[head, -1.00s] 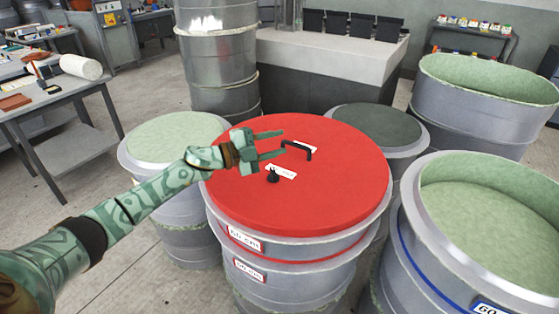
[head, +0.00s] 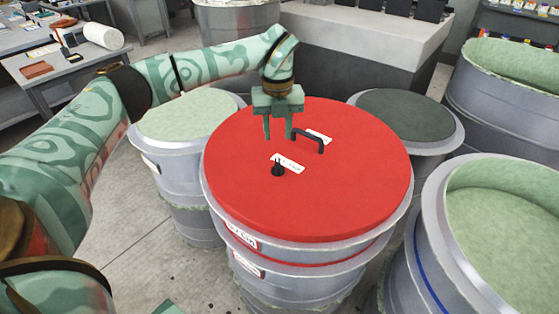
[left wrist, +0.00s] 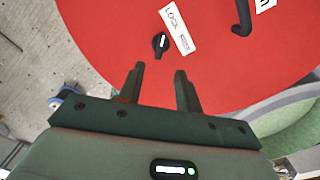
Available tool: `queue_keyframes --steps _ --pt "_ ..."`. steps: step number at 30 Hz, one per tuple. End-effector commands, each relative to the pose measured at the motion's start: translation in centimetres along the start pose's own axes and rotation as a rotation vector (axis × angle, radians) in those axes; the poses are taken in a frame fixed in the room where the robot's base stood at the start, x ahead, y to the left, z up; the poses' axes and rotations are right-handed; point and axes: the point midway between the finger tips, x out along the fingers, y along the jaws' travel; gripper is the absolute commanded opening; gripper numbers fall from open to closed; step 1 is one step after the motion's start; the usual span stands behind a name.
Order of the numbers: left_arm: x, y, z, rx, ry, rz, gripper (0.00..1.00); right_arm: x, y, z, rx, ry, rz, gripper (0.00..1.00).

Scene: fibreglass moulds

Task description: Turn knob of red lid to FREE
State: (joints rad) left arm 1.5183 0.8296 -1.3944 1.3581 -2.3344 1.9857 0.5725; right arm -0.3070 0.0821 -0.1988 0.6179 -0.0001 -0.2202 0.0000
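The red lid (head: 350,190) lies flat on a large grey drum. Its small black knob (head: 278,170) stands beside a white label (head: 288,163). In the left wrist view the knob (left wrist: 160,44) has a white mark, and the label (left wrist: 178,30) appears to read LOCK and FREE. I cannot tell which word the mark points to. My left gripper (head: 278,136) points down above the lid, a little behind the knob. In the left wrist view its fingers (left wrist: 158,72) are apart with nothing between them, and the knob is just beyond the tips. My right gripper is not in view.
A black handle (head: 309,137) rises from the lid right of my left gripper, by a second label (head: 319,136). Other drums stand close: pale green-topped at left (head: 188,117), dark-topped behind right (head: 405,115), and an open mould (head: 500,220) at right.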

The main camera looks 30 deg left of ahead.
Motion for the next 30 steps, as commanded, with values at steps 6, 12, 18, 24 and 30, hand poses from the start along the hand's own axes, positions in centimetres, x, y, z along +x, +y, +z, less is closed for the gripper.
queue_keyframes --steps 6,12,18,24,30 --pt "6.0 0.0 0.0 0.001 0.003 0.001 0.35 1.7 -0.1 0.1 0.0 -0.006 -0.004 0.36" --pt "8.9 0.0 0.0 0.002 0.002 0.0 0.35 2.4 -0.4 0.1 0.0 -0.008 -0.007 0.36" --pt "9.8 -0.1 0.0 0.001 0.0 -0.002 0.35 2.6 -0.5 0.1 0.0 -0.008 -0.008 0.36" --pt "9.7 -0.1 0.0 0.002 -0.001 -0.003 0.35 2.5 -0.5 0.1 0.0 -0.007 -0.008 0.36" --pt "9.7 -0.1 0.0 0.002 0.0 -0.003 0.0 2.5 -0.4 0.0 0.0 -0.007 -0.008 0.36"
